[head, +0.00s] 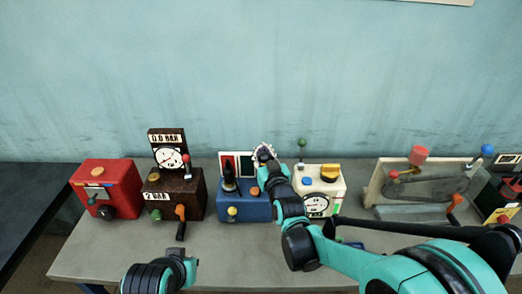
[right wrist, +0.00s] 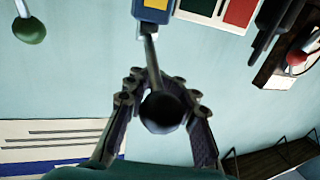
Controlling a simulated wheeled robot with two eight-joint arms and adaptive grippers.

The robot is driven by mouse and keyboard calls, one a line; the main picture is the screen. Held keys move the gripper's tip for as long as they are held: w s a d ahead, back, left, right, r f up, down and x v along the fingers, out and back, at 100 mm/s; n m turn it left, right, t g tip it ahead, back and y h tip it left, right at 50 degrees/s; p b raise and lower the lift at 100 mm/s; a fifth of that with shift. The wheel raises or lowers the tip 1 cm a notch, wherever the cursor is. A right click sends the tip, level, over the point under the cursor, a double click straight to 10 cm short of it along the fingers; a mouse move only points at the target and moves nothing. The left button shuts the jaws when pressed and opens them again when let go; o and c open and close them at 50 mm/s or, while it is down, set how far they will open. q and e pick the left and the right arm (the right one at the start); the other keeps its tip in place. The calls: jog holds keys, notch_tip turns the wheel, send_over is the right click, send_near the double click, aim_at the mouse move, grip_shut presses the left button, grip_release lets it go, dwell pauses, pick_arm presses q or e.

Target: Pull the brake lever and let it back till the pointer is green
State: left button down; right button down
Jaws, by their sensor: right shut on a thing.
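A blue box (head: 245,212) stands on the bench, with a panel of white, red and green fields (head: 247,163) behind it. A black upright part (head: 229,178) stands before the red field. I cannot make out a separate pointer or its reading. My right gripper (head: 264,153) is at the panel's right edge. In the right wrist view its fingers are around a lever with a black ball knob (right wrist: 162,112) and a metal rod; the rod meets a blue-and-yellow piece (right wrist: 153,8). My left gripper (head: 186,266) is low at the left, its fingers unclear.
A red box (head: 108,180) and a brown box with a dial (head: 175,192) stand to the left. A white box with a gauge (head: 331,184) and a green-knobbed lever (head: 302,143) are close on the right.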

jog(key=w+r+g+p, duration=0.1)
jog(key=g+p, duration=0.1)
jog(key=p, duration=0.1)
jog(key=w+r+m+g+h+p, duration=0.1)
jog(key=g+p, duration=0.1)
jog(key=p, duration=0.2)
jog(key=w+r+g+p, duration=0.1)
jog(key=w+g+p, duration=0.1)
jog(key=g+p, duration=0.1)
jog(key=shift+m+p, duration=0.3)
jog(key=shift+p, duration=0.3)
jog(key=shift+w, duration=0.2)
jog(key=shift+w+r, duration=0.1)
jog(key=shift+w, duration=0.05)
jog(key=c, duration=1.4)
grip_release()
jog(key=shift+a, duration=0.1)
jog(key=shift+c, duration=0.2)
jog(key=shift+o, duration=0.8)
jog(key=shift+w, duration=0.1)
